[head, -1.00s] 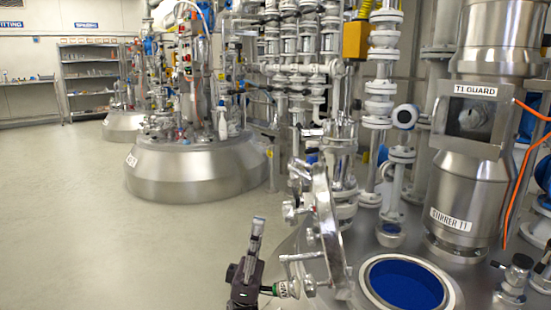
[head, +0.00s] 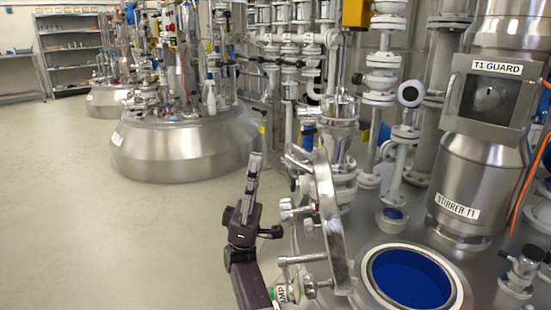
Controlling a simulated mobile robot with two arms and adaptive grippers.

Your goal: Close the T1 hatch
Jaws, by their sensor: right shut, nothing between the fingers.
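The T1 hatch lid (head: 332,215) stands upright on edge in the head view, swung open. It is a steel disc seen nearly edge-on, with clamp knobs (head: 290,211) on its left face. To its right is the open round hatch mouth (head: 372,280), a pale ring around a blue inside. My right gripper (head: 255,163) is shut and empty, pointing up, to the left of the lid and apart from it in the picture. Its depth relative to the lid is hard to tell. My left gripper is not in view.
The stirrer T1 column (head: 470,180) with the T1 guard box (head: 486,97) stands behind and right of the hatch mouth. Pipes and valves (head: 385,82) rise behind the lid. Another vessel (head: 185,150) stands at the back left. The floor (head: 100,235) at left is clear.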

